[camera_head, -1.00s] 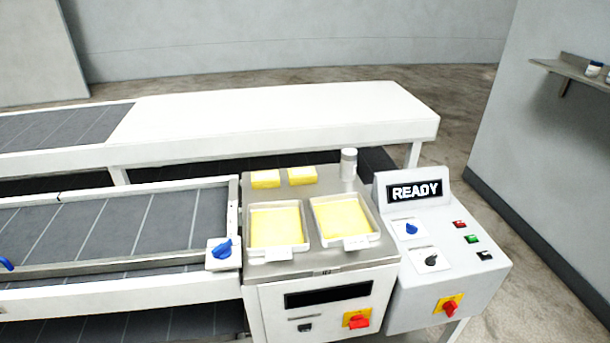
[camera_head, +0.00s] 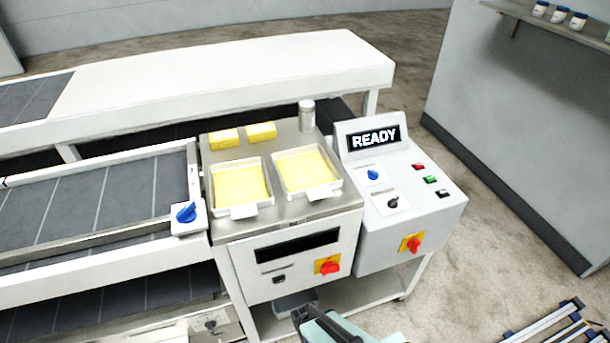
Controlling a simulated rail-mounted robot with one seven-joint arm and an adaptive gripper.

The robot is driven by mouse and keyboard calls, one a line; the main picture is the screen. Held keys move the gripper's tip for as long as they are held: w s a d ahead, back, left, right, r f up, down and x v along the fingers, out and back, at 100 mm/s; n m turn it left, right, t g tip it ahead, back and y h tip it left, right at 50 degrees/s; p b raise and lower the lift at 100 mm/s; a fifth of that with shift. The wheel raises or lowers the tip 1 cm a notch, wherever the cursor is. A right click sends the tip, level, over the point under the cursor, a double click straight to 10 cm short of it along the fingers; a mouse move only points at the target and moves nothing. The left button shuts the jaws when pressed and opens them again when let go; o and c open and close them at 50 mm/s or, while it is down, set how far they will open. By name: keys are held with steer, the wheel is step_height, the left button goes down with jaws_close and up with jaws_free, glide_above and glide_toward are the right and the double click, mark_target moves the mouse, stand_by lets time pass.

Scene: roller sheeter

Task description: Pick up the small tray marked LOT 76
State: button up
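Two small white trays hold yellow slabs on the metal top of the machine. The left tray (camera_head: 240,211) and the right tray (camera_head: 320,194) each have a blank-looking pale tag at the front rim. No LOT 76 marking can be read on either, so I cannot tell which tray bears it. A pale teal and dark part, apparently of my arm, shows at the bottom edge, below and in front of the machine, apart from the trays. No gripper fingertips can be made out.
Two yellow blocks (camera_head: 224,139) lie behind the trays, near an upright metal cylinder (camera_head: 306,116). A control box (camera_head: 400,225) reading READY stands to the right.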

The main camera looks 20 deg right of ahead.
stand_by(0.3)
steer(key=c, duration=1.1)
